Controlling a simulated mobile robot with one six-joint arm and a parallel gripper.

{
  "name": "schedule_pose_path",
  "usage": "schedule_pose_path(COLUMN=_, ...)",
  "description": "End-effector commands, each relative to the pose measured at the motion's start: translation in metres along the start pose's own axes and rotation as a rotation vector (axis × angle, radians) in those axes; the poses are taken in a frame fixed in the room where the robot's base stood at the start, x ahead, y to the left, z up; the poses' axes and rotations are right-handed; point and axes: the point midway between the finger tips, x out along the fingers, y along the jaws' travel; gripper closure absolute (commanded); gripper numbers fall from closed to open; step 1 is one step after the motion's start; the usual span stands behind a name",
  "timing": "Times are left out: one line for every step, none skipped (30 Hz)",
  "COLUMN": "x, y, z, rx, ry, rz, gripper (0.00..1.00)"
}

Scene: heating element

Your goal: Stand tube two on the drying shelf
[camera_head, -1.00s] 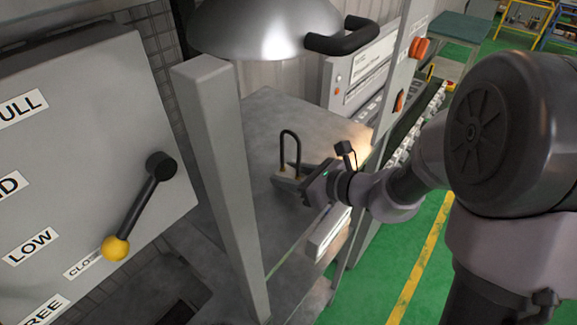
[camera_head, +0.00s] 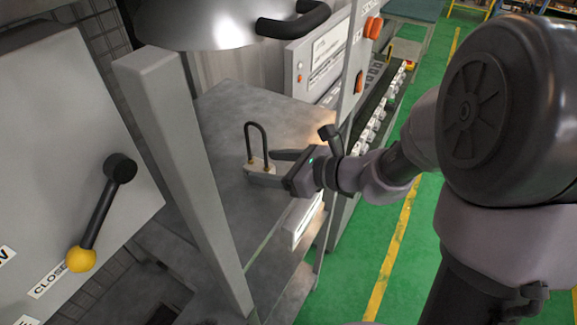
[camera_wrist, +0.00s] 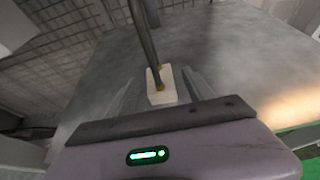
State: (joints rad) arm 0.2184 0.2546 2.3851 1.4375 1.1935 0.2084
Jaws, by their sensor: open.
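A black U-shaped tube (camera_head: 257,138) stands upright on a pale base block (camera_head: 258,166), loops upward, on a grey metal shelf (camera_head: 225,112). My gripper (camera_head: 272,166) is open around the block, one finger on each side. In the wrist view the block (camera_wrist: 161,86) sits between the two spread fingers of my gripper (camera_wrist: 160,82), with gaps visible on both sides. The tube (camera_wrist: 143,38) rises out of the top of that picture. I see no number on it.
A grey post (camera_head: 185,180) stands left of the shelf, close to the tube. A metal hood (camera_head: 215,20) with a black handle (camera_head: 293,20) hangs above. Green floor lies to the right.

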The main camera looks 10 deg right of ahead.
Motion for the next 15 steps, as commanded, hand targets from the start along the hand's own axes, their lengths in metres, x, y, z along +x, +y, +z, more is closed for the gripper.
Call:
schedule_pose_path(x=-0.013, y=-0.002, z=0.000, rx=-0.001, ry=-0.002, rz=-0.006, gripper=0.38)
schedule_pose_path(x=-0.021, y=-0.001, z=-0.001, rx=0.000, ry=0.000, rz=-0.006, gripper=0.38)
schedule_pose_path(x=-0.031, y=-0.002, z=0.000, rx=0.000, ry=-0.002, rz=-0.007, gripper=0.38)
schedule_pose_path(x=-0.038, y=-0.002, z=0.000, rx=0.000, ry=-0.001, rz=-0.006, gripper=0.38)
schedule_pose_path(x=-0.045, y=-0.001, z=0.000, rx=-0.001, ry=-0.001, rz=-0.006, gripper=0.38)
schedule_pose_path(x=-0.054, y=-0.001, z=0.000, rx=0.001, ry=0.000, rz=-0.005, gripper=0.38)
schedule_pose_path(x=-0.060, y=-0.002, z=0.000, rx=0.000, ry=-0.001, rz=-0.005, gripper=0.38)
schedule_pose_path(x=-0.064, y=-0.001, z=0.000, rx=0.000, ry=-0.002, rz=-0.005, gripper=0.38)
schedule_pose_path(x=-0.070, y=-0.001, z=0.000, rx=0.000, ry=-0.001, rz=-0.004, gripper=0.38)
schedule_pose_path(x=-0.073, y=-0.001, z=0.000, rx=0.000, ry=0.000, rz=-0.002, gripper=0.38)
schedule_pose_path(x=-0.075, y=0.001, z=0.000, rx=-0.005, ry=0.001, rz=0.001, gripper=0.38)
schedule_pose_path(x=-0.077, y=0.008, z=0.002, rx=-0.041, ry=0.016, rz=0.018, gripper=0.38)
schedule_pose_path(x=-0.078, y=0.019, z=0.004, rx=-0.098, ry=0.039, rz=0.045, gripper=0.38)
schedule_pose_path(x=-0.080, y=0.035, z=0.005, rx=-0.185, ry=0.074, rz=0.083, gripper=0.38)
schedule_pose_path(x=-0.085, y=0.061, z=0.006, rx=-0.349, ry=0.137, rz=0.149, gripper=0.38)
